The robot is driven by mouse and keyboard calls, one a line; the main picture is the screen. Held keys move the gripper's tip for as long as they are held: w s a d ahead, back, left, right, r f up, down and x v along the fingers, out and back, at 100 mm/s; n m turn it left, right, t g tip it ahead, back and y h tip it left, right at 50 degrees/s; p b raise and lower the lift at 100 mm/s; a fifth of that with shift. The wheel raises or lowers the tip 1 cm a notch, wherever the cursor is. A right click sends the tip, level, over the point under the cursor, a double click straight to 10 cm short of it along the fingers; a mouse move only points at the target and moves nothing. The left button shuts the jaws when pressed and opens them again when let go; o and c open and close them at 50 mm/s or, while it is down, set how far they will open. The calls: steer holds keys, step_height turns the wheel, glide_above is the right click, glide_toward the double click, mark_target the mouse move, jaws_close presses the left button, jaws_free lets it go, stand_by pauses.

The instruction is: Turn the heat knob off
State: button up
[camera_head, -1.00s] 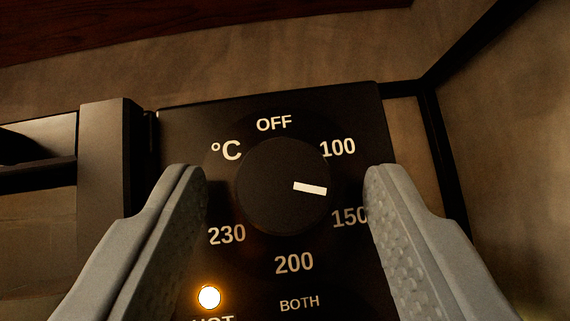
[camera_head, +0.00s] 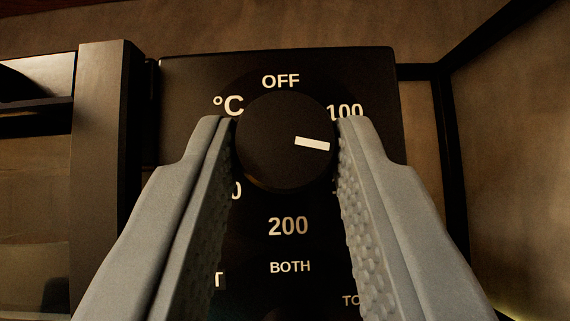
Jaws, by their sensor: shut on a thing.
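The heat knob (camera_head: 283,155) is a round black dial on a dark control panel (camera_head: 190,85). Its white pointer mark (camera_head: 312,144) points right and slightly down, between the 100 and 150 marks. The OFF label (camera_head: 281,81) is above the knob, the 100 label (camera_head: 346,112) at upper right and the 200 label (camera_head: 288,226) below. My gripper (camera_head: 286,140) has its two grey fingers at the left and right sides of the knob, shut on it. The fingers hide the 150 label and most of the 230 label.
A door handle or post (camera_head: 105,150) stands left of the panel, with the oven front beside it. A second knob's top edge (camera_head: 287,314) shows at the bottom, under the BOTH label (camera_head: 290,267). A brown wall (camera_head: 515,170) with a dark corner edge is at the right.

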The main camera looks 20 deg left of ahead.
steer(key=n+g+y, duration=0.2)
steer(key=n+y, duration=0.1)
steer(key=n, duration=0.1)
steer(key=n+g+y, duration=0.3)
steer(key=n, duration=0.2)
steer(key=d+n+g+y, duration=0.1)
steer(key=n+g+y, duration=0.2)
steer(key=n+y, duration=0.1)
steer(key=shift+w+n, duration=0.25)
steer(key=shift+n, duration=0.05)
steer(key=n+g, duration=0.2)
steer(key=n, duration=0.1)
steer(key=n+g+y, duration=0.1)
steer(key=n+g, duration=0.2)
steer(key=shift+d+r+n, duration=0.15)
steer(key=shift+d+n, duration=0.05)
steer(key=shift+n, duration=0.1)
steer(key=shift+r+n+g, duration=0.15)
steer(key=shift+n+g, duration=0.85)
steer(key=shift+n, duration=0.2)
steer(key=shift+r+n+g, duration=0.1)
steer(key=shift+n+g, duration=0.4)
steer(key=shift+n, duration=0.1)
steer(key=o, duration=1)
steer(key=shift+c, duration=0.2)
steer(key=v, duration=1.7)
steer(key=shift+d, duration=0.25)
